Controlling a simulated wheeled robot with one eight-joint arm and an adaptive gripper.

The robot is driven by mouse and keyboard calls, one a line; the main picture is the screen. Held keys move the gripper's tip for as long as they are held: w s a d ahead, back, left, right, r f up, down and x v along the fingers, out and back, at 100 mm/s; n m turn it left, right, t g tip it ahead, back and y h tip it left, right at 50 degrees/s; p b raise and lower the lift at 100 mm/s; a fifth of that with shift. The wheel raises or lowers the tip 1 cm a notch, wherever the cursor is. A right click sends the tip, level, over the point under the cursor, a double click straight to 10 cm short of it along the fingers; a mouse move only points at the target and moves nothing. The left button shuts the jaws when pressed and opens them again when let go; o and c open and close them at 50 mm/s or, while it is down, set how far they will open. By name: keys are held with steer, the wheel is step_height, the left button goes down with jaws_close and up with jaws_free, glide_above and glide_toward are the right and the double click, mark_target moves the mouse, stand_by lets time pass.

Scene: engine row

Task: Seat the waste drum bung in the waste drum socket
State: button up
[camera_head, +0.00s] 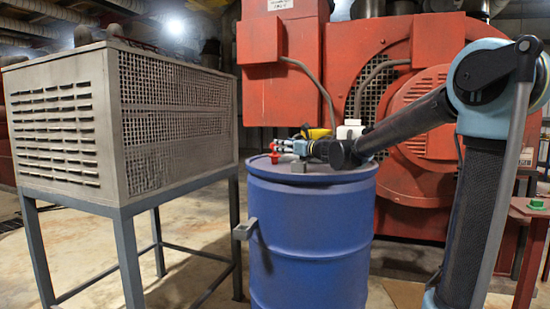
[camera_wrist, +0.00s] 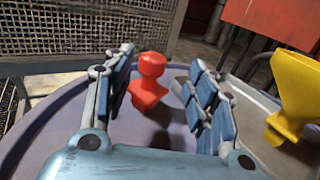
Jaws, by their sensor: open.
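The red bung (camera_wrist: 150,80) stands upright on the drum lid in the wrist view, with a knob top and a wider foot. It lies between and slightly beyond the spread fingers of my gripper (camera_wrist: 160,70). The gripper is open, and a gap shows on the bung's right. In the head view, my gripper (camera_head: 288,147) reaches left, low over the blue waste drum (camera_head: 310,240), and the bung (camera_head: 275,157) shows small by its tips. I cannot make out the socket for certain; a small grey block (camera_head: 299,167) sits on the lid near the gripper.
A yellow funnel (camera_wrist: 297,90) stands right of the gripper. A white bottle (camera_head: 350,129) is behind my arm. A grey vented cabinet (camera_head: 170,120) on legs stands left of the drum, and a red engine (camera_head: 400,80) stands behind. A grey bracket (camera_head: 244,229) juts from the drum's side.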

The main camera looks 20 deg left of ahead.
mark_target(275, 154)
steer(key=shift+s+x, duration=0.25)
steer(key=shift+x, duration=3.1)
steer(key=shift+a, duration=0.2)
steer(key=c, duration=1.2)
